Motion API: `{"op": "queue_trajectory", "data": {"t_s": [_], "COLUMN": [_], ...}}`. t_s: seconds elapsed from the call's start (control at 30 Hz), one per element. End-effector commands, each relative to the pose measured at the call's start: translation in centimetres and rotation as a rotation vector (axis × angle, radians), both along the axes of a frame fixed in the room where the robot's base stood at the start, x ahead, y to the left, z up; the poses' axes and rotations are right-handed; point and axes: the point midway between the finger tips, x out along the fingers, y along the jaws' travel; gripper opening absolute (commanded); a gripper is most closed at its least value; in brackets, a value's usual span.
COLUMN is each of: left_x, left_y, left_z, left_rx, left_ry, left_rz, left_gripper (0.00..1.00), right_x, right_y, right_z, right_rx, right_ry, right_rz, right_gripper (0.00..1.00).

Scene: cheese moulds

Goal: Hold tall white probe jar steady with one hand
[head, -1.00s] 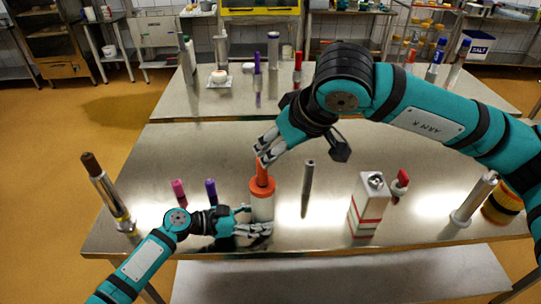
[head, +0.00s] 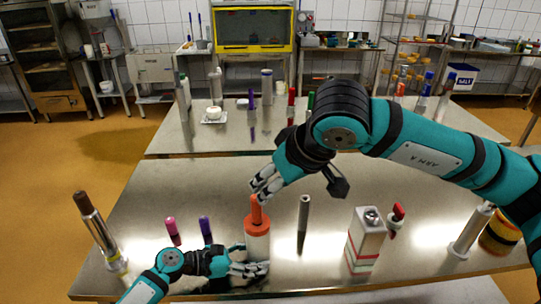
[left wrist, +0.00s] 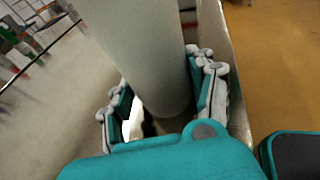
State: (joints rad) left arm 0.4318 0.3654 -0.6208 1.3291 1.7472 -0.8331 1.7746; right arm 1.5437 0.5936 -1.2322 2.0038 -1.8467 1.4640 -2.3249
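The tall white probe jar (head: 257,247) stands upright near the front edge of the steel table, with an orange lid and an orange upright handle (head: 256,212). My left gripper (head: 250,268) is at the jar's lower body. My right gripper (head: 264,188) is just above and beside the handle's top. Whether its fingers touch the handle, or how far they are spread, is unclear.
Pink (head: 172,228) and purple (head: 205,227) pieces stand left of the jar. A metal rod (head: 303,218) is to its right, then a red-striped white carton (head: 365,240) and a red-topped item (head: 396,218). A brown-topped metal probe (head: 95,225) stands far left.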

Motion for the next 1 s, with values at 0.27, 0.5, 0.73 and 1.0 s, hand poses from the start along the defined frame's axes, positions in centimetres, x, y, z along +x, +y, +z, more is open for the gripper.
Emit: {"op": "queue_trajectory", "data": {"t_s": [0.27,0.5,0.73,1.0], "left_x": [0.0,-0.1,-1.2,-2.7], "left_y": [0.0,0.4,4.0,8.9], "left_z": [0.0,0.1,1.1,2.8], "left_rx": [0.0,0.001,0.003,0.002], "left_ry": [0.0,0.0,-0.001,0.0], "left_rz": [0.0,0.001,0.003,0.001], "left_gripper": [0.81,0.81,0.81,0.81], "right_x": [0.0,0.0,0.0,0.0], "right_y": [0.0,0.0,0.0,0.0], "right_z": [0.0,0.0,0.0,0.0], "right_rx": [0.0,0.0,0.0,0.0], "right_ry": [0.0,0.0,0.0,0.0], "right_rz": [0.0,0.0,0.0,0.0], "right_gripper": [0.5,0.5,0.5,0.5]}}
